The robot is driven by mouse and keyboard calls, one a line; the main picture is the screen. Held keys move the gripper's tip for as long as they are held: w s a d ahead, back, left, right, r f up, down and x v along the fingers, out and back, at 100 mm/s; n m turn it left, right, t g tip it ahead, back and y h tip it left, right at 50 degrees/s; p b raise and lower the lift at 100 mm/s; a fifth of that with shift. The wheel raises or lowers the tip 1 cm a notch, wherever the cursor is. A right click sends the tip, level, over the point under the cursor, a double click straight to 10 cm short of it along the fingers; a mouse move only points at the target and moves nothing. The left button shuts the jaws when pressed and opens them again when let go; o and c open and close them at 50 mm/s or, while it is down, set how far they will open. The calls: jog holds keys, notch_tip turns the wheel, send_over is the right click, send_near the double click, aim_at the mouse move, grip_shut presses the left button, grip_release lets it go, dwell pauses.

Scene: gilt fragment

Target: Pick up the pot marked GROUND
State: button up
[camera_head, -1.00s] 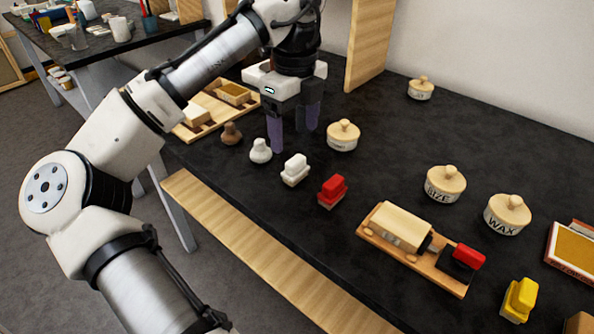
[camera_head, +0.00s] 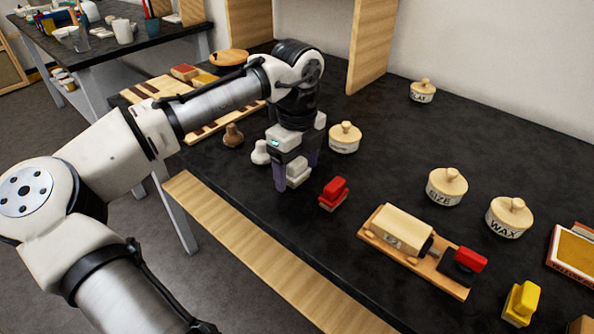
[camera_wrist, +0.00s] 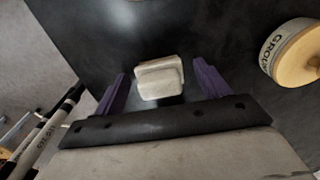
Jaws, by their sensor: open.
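The pot marked GROUND (camera_wrist: 280,45) is at the right edge of the wrist view, white with a pale wooden lid and part of its lettering showing. In the head view the lidded pot (camera_head: 344,145) just right of my gripper appears to be the same one; its label is hard to read there. My gripper (camera_head: 296,172) is open and points down, with its purple fingers either side of a white block (camera_head: 298,172). In the wrist view the white block (camera_wrist: 160,80) lies between the open fingers, with gaps on both sides. The pot is outside the fingers.
Pots marked SIZE (camera_head: 446,190) and WAX (camera_head: 508,220) stand to the right, and another pot (camera_head: 422,92) at the back. A red block (camera_head: 333,193) and a wooden board (camera_head: 375,238) lie right of my gripper. Two small knobbed pieces stand left.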

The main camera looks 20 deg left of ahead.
jog(key=c, duration=1.1)
jog(key=shift+o, duration=0.2)
jog(key=shift+r, duration=0.1)
